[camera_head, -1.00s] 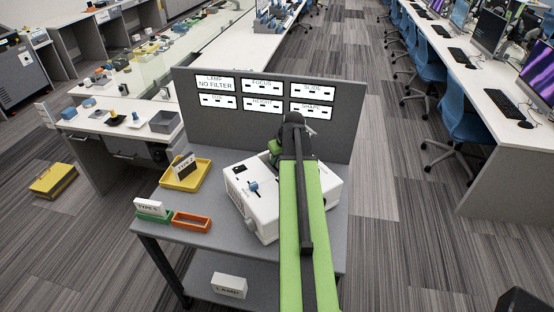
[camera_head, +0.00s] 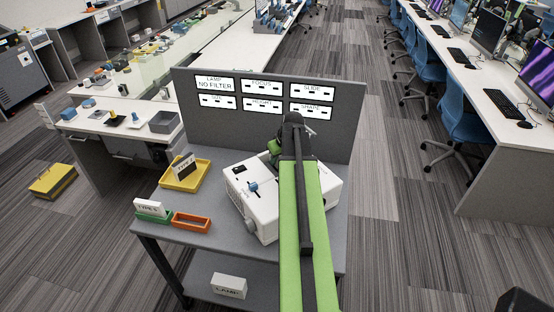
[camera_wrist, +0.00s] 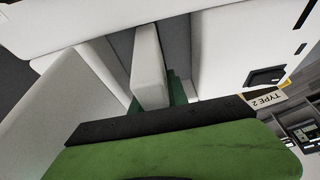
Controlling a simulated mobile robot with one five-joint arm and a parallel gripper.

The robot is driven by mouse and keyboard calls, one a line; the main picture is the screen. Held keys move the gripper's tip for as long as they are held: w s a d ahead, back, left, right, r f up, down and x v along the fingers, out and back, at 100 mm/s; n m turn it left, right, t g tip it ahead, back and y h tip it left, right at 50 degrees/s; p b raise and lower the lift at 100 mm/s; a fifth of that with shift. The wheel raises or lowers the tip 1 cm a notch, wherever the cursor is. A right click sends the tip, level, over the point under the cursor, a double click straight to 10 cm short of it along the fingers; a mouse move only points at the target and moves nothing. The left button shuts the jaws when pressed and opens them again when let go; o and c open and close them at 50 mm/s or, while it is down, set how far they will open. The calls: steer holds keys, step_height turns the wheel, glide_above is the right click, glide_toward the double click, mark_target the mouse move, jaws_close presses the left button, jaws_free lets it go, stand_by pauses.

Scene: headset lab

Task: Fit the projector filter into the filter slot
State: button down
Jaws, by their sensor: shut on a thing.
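The white projector (camera_head: 262,212) stands on the grey bench, with a blue knob on its top. My gripper (camera_head: 276,150) is down at the projector's far side, mostly hidden behind my green arm. In the wrist view, a narrow pale block with dark green beside it, which I take for the projector filter (camera_wrist: 150,78), stands in front of my green and black gripper, between white housing surfaces. My gripper is shut on it. The fingertips and the filter slot are not clearly visible, so I cannot tell how deep the filter sits.
A panel (camera_head: 352,120) behind reads "LAMP NO FILTER" among other labels. A yellow tray (camera_head: 203,180) with a type card, a green tray (camera_head: 153,216) with a type card and an empty orange tray (camera_head: 191,222) stand left. A lamp box (camera_head: 229,286) is on the lower shelf.

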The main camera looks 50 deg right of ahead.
steer(key=shift+f, duration=0.15)
steer(key=shift+f+b, duration=0.35)
steer(key=shift+b, duration=0.15)
steer(key=shift+f+b, duration=0.4)
steer(key=shift+b, duration=0.05)
steer(key=c, duration=1.2)
jaws_free()
steer(key=shift+r, duration=0.1)
steer(key=p+v, duration=1.6)
steer(key=v, duration=0.1)
steer(key=shift+r, duration=0.15)
steer(key=shift+s, duration=0.1)
